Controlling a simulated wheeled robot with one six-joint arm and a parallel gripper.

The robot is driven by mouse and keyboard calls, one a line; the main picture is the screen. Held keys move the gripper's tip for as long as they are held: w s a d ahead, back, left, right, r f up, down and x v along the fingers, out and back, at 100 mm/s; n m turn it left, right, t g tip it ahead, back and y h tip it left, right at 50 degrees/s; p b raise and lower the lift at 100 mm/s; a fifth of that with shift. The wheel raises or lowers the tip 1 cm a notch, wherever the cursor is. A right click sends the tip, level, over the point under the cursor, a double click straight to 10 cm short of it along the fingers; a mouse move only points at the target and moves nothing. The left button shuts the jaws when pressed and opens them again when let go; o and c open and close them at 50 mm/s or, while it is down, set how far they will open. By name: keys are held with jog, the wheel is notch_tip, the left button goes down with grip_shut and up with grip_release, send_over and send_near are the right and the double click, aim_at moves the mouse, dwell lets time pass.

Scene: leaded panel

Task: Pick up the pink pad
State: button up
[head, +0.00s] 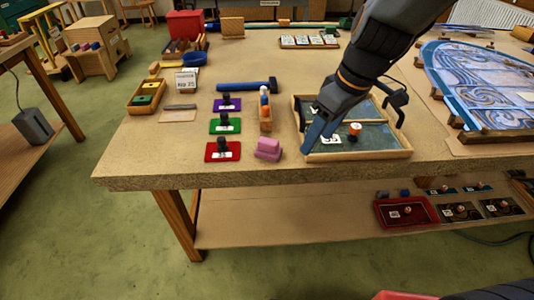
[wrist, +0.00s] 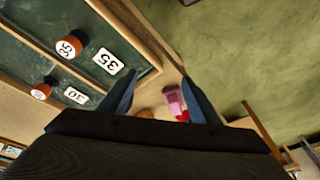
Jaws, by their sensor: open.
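The pink pad (head: 268,150) sits on the workbench near its front edge, just right of the red card. It looks like a small stepped block. My gripper (head: 314,135) is to the right of the pad, above the left part of the green-floored wooden tray (head: 385,155), apart from the pad. In the wrist view my gripper (wrist: 160,88) has its blue fingers spread with nothing held. The pink pad (wrist: 174,98) shows beyond and between the fingertips, nearer the right finger, which hides some of its surroundings.
Left of the pad are red (head: 222,156), green and purple cards with black knobs. A wooden block with pegs (head: 265,115) stands just behind the pad.

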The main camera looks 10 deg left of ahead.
aim_at(271, 141)
jog(key=a+n, duration=0.1)
jog(key=a, duration=0.2)
jog(key=a+n+y, duration=0.1)
jog(key=a+n, duration=0.1)
jog(key=a, duration=0.1)
jog(key=w+a+n+b, duration=0.1)
jog(key=a+n, duration=0.1)
jog(key=a, duration=0.1)
jog(key=shift+w+a+r+y, duration=0.1)
jog(key=shift+r+y, duration=0.25)
jog(key=shift+y, duration=0.05)
jog(key=shift+g, duration=0.3)
jog(key=shift+p+x, duration=0.75)
jog(key=shift+x, duration=2.85)
jog(key=shift+w, duration=0.1)
jog(key=c, duration=1.2)
notch_tip(271, 141, up, 10)
jog(key=shift+b, duration=0.5)
